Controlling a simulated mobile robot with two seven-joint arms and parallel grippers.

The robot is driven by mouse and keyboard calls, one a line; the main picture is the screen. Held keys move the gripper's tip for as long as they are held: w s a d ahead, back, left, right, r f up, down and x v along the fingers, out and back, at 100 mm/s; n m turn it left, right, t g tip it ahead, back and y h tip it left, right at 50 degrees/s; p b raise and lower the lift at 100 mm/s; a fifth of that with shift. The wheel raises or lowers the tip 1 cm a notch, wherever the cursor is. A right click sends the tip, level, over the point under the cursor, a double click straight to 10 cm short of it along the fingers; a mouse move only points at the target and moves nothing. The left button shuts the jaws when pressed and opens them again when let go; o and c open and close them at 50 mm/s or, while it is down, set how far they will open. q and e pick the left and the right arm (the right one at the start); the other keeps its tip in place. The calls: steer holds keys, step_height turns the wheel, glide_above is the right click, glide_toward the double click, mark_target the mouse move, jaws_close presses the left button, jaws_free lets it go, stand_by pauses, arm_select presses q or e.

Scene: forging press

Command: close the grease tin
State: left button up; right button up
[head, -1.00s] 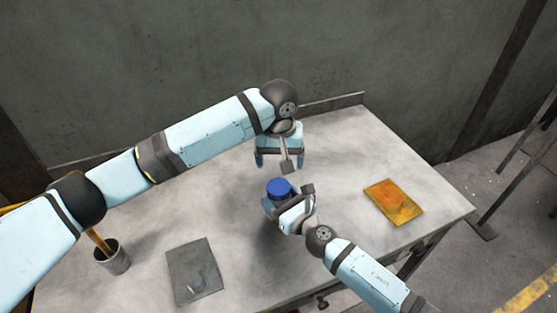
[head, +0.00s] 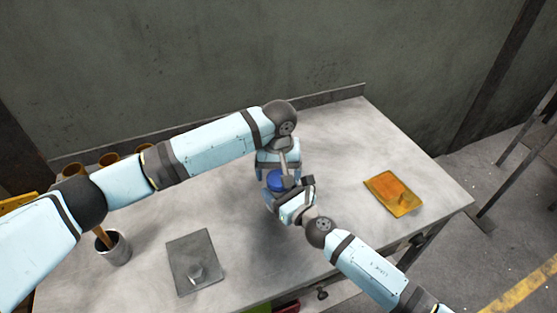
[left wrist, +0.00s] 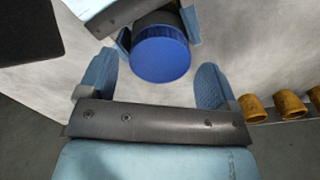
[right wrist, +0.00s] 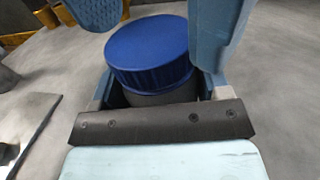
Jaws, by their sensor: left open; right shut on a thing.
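The grease tin is a dark grey cylinder (right wrist: 160,98) with a ribbed blue lid (right wrist: 150,50) on top; I cannot tell how tightly the lid sits. In the head view the blue lid (head: 276,181) is partly hidden by my grippers. My right gripper (head: 278,203) is shut on the tin's body and holds it upright. My left gripper (left wrist: 155,82) is open and comes down from above. Its fingers stand on either side of the lid, with gaps visible in the left wrist view.
An orange tray (head: 394,193) lies at the right of the table (head: 340,140). A grey plate (head: 195,262) lies at the front left. A metal cup (head: 115,249) with a wooden handle in it stands further left. Several brown cups (left wrist: 289,103) line the back edge.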

arm_select(q)
steer(key=shift+f, duration=0.65)
steer(key=c, duration=0.9)
steer(key=o, duration=1)
steer(key=shift+r, duration=2.3)
steer(key=shift+c, duration=0.2)
